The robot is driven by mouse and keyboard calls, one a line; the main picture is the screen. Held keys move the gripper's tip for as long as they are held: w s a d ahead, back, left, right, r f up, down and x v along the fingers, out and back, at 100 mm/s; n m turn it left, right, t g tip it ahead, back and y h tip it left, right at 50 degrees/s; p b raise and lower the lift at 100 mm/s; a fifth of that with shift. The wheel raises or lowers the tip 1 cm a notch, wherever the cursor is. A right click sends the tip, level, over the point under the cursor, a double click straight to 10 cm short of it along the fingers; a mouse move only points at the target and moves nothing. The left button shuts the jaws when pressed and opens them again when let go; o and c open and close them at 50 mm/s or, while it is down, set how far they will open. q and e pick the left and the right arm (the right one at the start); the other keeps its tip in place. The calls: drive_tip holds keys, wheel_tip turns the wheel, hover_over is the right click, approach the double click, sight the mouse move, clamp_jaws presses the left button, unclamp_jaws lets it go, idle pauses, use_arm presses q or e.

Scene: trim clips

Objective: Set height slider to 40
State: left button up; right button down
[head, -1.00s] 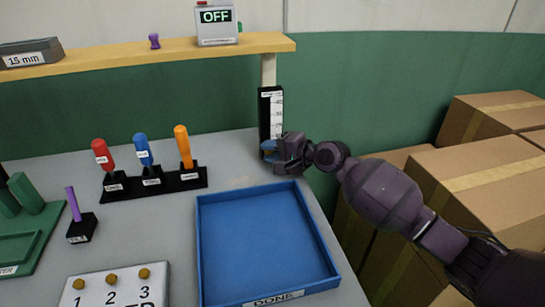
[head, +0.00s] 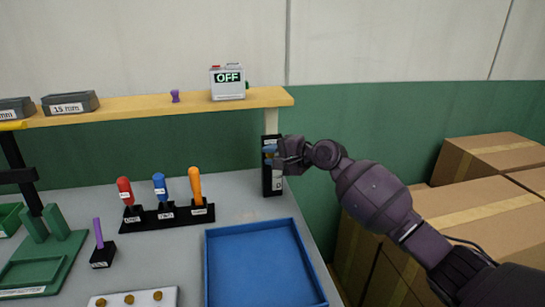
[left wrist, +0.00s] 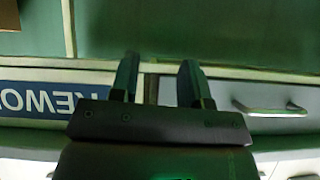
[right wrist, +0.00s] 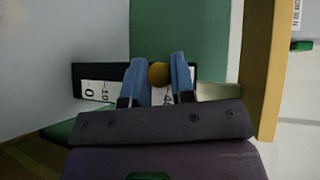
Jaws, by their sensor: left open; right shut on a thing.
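The height slider is a black upright post with a white number scale (head: 273,187) at the back right of the table. My right gripper (right wrist: 159,78) is shut on the slider's knob, a round yellow-brown end (right wrist: 159,74) between its blue-tipped fingers in the right wrist view. There the scale (right wrist: 95,92) shows 0 and 10 to the left of the fingers, and a partly covered number starting with 4 lies between them. The exact setting cannot be read. My left gripper (left wrist: 157,85) is open and empty, away from the slider, facing drawer fronts.
A wooden shelf (head: 140,108) runs just above the slider and carries a box reading OFF (head: 227,83). A blue tray (head: 213,265) lies in front of the slider. A black rack (head: 170,217) holds screwdrivers to the left. Cardboard boxes (head: 485,165) stand at the right.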

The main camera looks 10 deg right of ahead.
drive_tip(key=c, duration=1)
unclamp_jaws()
drive_tip(key=shift+r, duration=0.3)
drive_tip(key=shift+o, duration=0.2)
drive_tip(key=shift+f, duration=0.1)
drive_tip(key=p+v, duration=0.1)
drive_tip(key=v, duration=0.9)
drive_tip(key=shift+s+d, duration=0.25)
drive_tip(key=shift+s, duration=0.05)
